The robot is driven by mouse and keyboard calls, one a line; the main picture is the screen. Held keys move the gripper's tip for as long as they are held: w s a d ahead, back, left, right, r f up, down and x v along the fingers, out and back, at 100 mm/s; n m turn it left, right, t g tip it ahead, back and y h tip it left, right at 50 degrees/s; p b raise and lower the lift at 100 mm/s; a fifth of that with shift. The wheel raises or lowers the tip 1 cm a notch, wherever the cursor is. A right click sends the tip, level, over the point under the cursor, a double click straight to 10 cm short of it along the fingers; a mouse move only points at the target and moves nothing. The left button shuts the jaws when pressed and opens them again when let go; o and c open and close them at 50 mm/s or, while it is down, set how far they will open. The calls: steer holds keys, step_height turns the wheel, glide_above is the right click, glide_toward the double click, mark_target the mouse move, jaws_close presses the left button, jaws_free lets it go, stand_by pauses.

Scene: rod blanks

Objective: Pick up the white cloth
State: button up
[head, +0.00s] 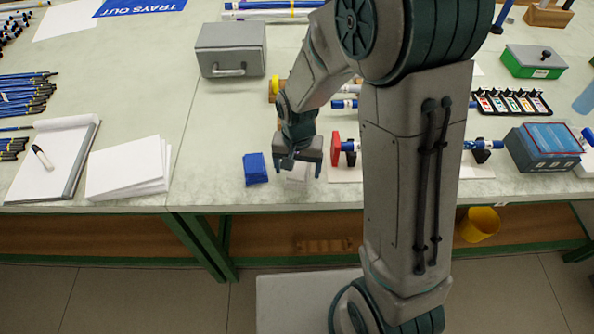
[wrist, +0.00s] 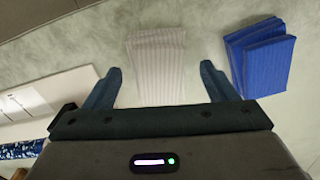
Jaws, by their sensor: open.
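The white cloth (wrist: 157,65) lies folded flat on the pale green bench top, with faint grey stripes, in the wrist view. In the head view the white cloth (head: 297,173) shows only in part, behind my gripper. My gripper (head: 297,172) is open and points down over it. In the wrist view my gripper's fingertips (wrist: 160,72) stand apart, one on each side of the cloth's near part. I cannot tell how high they are above the bench. Nothing is held.
A folded blue cloth (head: 256,168) lies just left of my gripper in the head view, and on the right in the wrist view (wrist: 262,55). A red-ended fixture (head: 336,149) stands close on the right. The bench's front edge (head: 220,208) is near.

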mark_target(298, 169)
steer(key=shift+f, duration=0.15)
steer(key=c, duration=1.1)
step_height(298, 169, up, 10)
steer(key=shift+r, duration=0.1)
steer(key=shift+o, duration=1)
steer(key=shift+c, duration=0.5)
